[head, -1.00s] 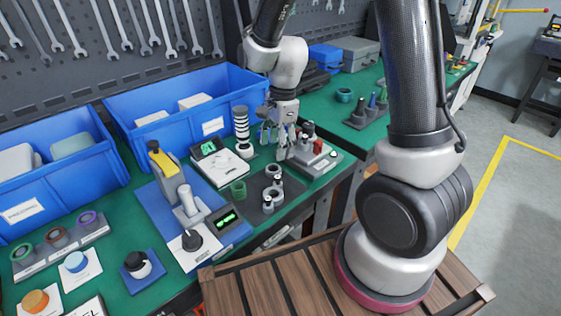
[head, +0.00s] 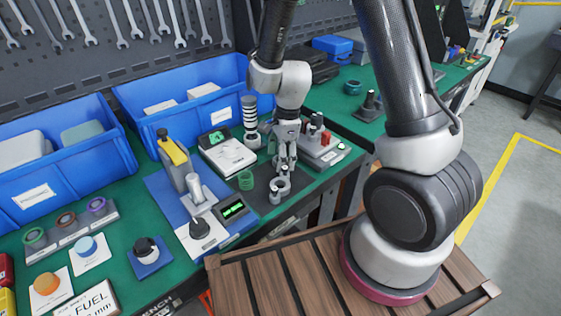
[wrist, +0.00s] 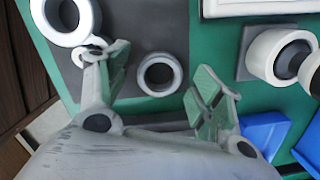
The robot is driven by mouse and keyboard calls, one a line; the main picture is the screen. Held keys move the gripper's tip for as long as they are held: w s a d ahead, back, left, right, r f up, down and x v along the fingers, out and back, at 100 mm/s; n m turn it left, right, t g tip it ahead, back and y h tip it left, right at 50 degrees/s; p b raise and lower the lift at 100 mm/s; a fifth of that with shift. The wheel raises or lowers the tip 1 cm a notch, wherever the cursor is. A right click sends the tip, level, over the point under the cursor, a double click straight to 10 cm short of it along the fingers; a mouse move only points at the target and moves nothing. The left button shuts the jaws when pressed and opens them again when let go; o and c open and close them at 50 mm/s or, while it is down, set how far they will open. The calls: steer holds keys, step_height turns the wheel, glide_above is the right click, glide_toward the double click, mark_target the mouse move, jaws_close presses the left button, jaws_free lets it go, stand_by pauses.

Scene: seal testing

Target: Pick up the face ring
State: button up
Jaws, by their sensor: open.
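A small grey ring (wrist: 141,75), which looks like the face ring, lies flat at the edge of the dark mat in the wrist view. My gripper (wrist: 165,82) is open, with one green-padded finger on each side of this ring and nothing held between them. In the head view my gripper (head: 285,167) points down over the dark mat and hides the small ring. How high the fingertips are above it is hard to tell. A larger grey ring part (head: 281,187) stands just in front of the gripper; it also shows in the wrist view (wrist: 41,18), close by the left finger.
A striped stack (head: 249,112), a white scale (head: 226,156) and a grey fixture with a red block (head: 325,139) surround the gripper closely. Blue bins (head: 128,112) stand behind.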

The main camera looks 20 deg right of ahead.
steer(key=c, duration=1.1)
